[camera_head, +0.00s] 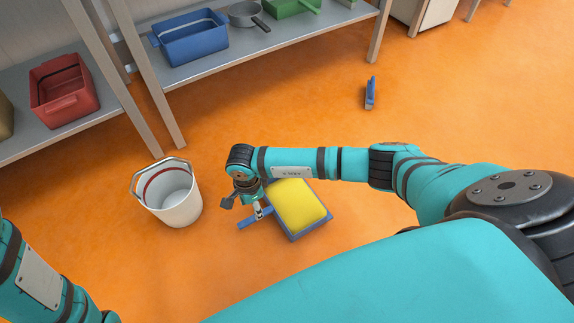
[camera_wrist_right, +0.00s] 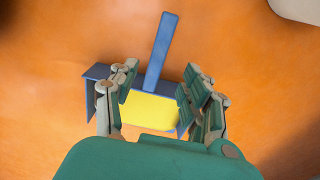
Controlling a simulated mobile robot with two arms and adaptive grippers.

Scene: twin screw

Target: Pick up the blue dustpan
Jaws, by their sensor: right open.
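The blue dustpan (camera_head: 246,222) lies on the orange floor, with a broad yellow block or pad on its pan. Its flat blue handle points left in the head view and away, toward the top, in the right wrist view (camera_wrist_right: 161,50). My right gripper (camera_head: 244,206) is open above the dustpan, near where the handle meets the pan. In the wrist view its fingers (camera_wrist_right: 160,92) appear on either side of the pan's handle end, with nothing held between them. Only part of my left arm shows at the lower left of the head view; its gripper is out of frame.
A white bucket (camera_head: 180,208) stands on the floor just left of the dustpan. A small blue object (camera_head: 371,93) stands farther back on the right. Shelves at the back hold a red bin (camera_head: 65,92), a blue bin (camera_head: 193,40) and a grey pot (camera_head: 246,15).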

